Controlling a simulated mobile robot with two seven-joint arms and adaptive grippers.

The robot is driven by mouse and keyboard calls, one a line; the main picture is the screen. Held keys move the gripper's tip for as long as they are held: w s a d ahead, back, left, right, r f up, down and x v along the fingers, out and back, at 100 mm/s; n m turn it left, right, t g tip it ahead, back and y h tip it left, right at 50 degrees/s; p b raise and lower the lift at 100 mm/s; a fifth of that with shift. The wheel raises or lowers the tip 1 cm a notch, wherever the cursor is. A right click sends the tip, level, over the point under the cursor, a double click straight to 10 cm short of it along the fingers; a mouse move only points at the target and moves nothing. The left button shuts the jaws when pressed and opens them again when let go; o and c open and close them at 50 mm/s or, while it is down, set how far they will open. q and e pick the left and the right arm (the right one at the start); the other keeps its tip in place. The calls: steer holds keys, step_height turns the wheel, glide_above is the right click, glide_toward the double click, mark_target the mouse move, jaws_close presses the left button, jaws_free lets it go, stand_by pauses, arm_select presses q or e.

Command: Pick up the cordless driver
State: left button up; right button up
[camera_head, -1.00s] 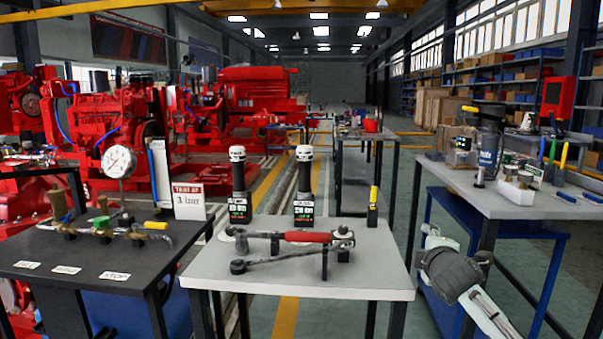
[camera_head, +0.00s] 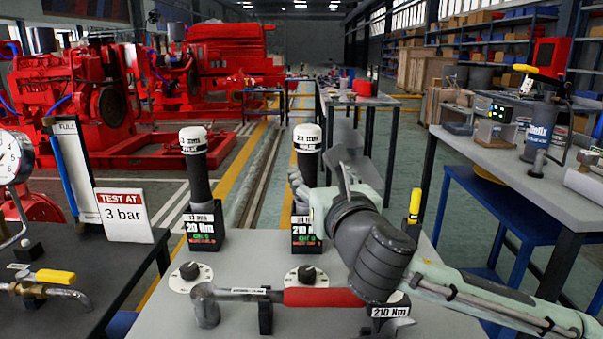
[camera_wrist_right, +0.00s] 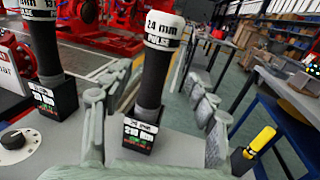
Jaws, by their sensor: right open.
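Two upright cordless drivers with white heads, black grips and black display bases stand on the grey middle table. The left one (camera_head: 197,180), marked 13 mm, has a base reading 20 Nm. The right one (camera_head: 304,166), marked 24 mm, has a base reading 210 Nm. My right gripper (camera_head: 322,180) is open beside and partly in front of the 24 mm driver. In the wrist view the 24 mm driver (camera_wrist_right: 152,75) stands upright between the spread fingers (camera_wrist_right: 155,115); I cannot tell whether they touch it. My left gripper is not in view.
A torque wrench with a red handle (camera_head: 322,297) lies across stands near the front of the table (camera_head: 240,250). Two dials sit behind it. A yellow-topped tool (camera_head: 414,207) stands at right. A side bench (camera_head: 460,145) is farther right.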

mark_target(310, 162)
steer(key=x, duration=0.7)
steer(key=shift+w+a+p, duration=0.15)
steer(key=shift+p, duration=0.2)
jaws_close()
steer(key=shift+r, duration=0.15)
